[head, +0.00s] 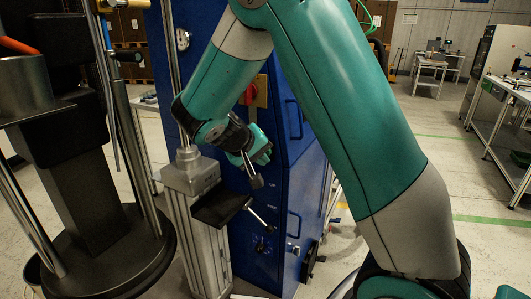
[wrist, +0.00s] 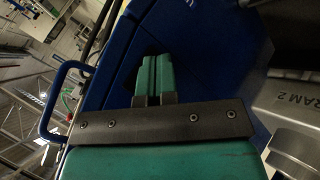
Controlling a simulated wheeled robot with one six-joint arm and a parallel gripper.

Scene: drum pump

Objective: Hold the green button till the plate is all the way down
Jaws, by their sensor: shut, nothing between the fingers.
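My gripper (head: 262,150) is at the front of the blue cabinet (head: 283,115), with its fingers together and empty. In the wrist view the two green fingers (wrist: 153,76) lie side by side, pointing at the blue panel. I cannot tell whether the tips touch it. No green button shows in either view; the panel area behind my fingers is hidden. I cannot make out the plate or its height. A grey column (head: 190,178) stands left of the panel, and a grey housing marked RAM 2 (wrist: 295,102) is at the right in the wrist view.
A red switch on a yellow plate (head: 250,93) is above my gripper. Black-knobbed levers (head: 256,181) stick out just below it. A dark round machine base (head: 100,255) stands at left. The floor to the right is open, with benches (head: 500,115) beyond.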

